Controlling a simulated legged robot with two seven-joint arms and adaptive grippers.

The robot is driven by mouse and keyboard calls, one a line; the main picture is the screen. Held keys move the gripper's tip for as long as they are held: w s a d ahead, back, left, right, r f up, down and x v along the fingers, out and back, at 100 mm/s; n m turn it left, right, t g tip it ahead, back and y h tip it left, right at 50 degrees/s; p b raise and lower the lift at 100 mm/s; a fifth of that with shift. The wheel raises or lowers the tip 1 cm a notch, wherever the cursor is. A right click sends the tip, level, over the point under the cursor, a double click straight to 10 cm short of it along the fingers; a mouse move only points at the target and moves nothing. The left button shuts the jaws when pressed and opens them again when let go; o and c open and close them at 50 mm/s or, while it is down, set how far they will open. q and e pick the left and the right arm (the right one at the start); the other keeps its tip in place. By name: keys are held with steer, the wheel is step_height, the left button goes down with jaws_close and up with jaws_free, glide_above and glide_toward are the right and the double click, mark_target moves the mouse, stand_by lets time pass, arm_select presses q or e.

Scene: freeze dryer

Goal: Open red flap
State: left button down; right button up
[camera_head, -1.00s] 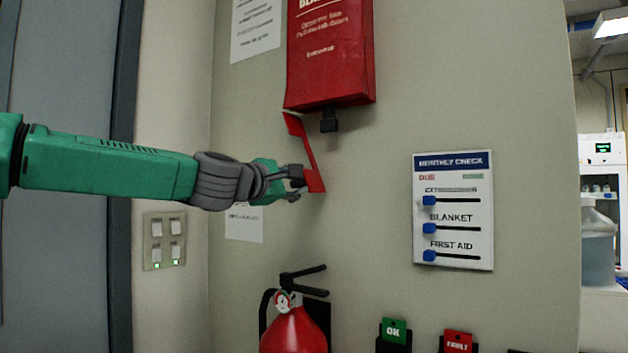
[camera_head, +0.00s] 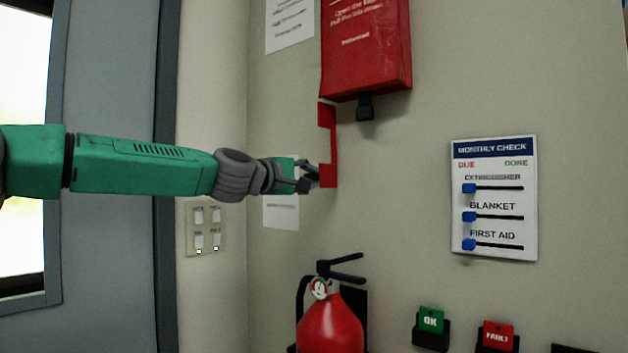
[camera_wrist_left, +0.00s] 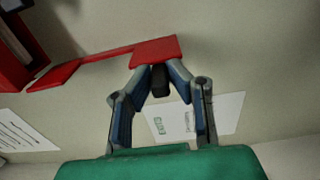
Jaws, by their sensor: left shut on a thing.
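The red flap (camera_head: 327,140) hangs open below the left bottom corner of the red wall box (camera_head: 365,50). It is seen nearly edge-on, with its wider end lowest. My left gripper (camera_head: 314,177) is shut at that lower end, coming from the left. In the left wrist view the flap (camera_wrist_left: 155,49) reaches from the box (camera_wrist_left: 12,65) to the fingertips (camera_wrist_left: 160,75). A small dark piece sits between the fingertips there. My right gripper is not in view.
A red fire extinguisher (camera_head: 330,325) is mounted below the flap. A monthly check board (camera_head: 495,200) hangs to the right, with green OK (camera_head: 431,320) and red FAULT (camera_head: 498,335) tags below. Light switches (camera_head: 207,228) are at the left. Wall between flap and board is clear.

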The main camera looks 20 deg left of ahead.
arm_select(q)
steer(key=shift+f, duration=0.5)
steer(key=c, duration=1.5)
jaws_free()
steer(key=shift+c, duration=0.2)
steer(key=shift+s+a+r, duration=0.1)
steer(key=shift+a+r, duration=0.15)
steer(key=shift+a, duration=0.15)
steer(key=v, duration=1.2)
steer(key=shift+d, duration=0.1)
steer(key=shift+f, duration=0.15)
